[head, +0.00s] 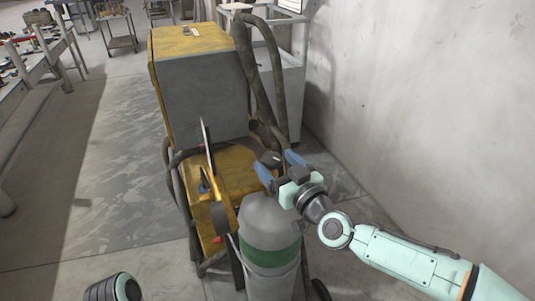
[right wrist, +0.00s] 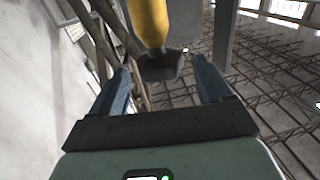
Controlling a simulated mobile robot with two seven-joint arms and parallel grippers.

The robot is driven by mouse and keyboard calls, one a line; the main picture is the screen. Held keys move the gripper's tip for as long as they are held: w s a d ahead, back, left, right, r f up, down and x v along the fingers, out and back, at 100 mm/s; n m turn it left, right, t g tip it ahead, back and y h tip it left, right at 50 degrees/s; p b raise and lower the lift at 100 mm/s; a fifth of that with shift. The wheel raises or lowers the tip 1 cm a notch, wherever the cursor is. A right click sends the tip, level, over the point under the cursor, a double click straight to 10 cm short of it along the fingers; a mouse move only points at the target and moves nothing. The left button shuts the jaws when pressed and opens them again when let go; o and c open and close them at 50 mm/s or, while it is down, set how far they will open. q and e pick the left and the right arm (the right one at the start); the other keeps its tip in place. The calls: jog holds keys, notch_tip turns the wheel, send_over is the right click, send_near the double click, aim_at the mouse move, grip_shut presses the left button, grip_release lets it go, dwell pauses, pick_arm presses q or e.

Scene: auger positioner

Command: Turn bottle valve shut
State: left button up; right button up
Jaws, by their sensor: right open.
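The grey gas bottle (head: 268,222) with a green band stands upright at the lower middle of the head view. Its valve cannot be made out there; my right gripper (head: 279,166) is at the bottle's top and covers that area. The gripper's two blue fingers are apart and point away toward the yellow machine. In the right wrist view a yellow part with a dark, angular end (right wrist: 158,66) lies between the open fingers, apart from both. I cannot tell whether it is the valve. My left gripper is not in view; only part of my left arm shows at the bottom.
A yellow and grey machine (head: 200,85) stands behind the bottle, with dark hoses (head: 262,75) beside it. A pale wall (head: 420,90) closes off the right side. A workbench (head: 30,75) stands at the far left. The floor (head: 110,190) left of the machine is clear.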

aim_at(267, 154)
jog(key=shift+p+x, duration=0.7)
jog(key=shift+x, duration=1.6)
jog(key=c, duration=0.9)
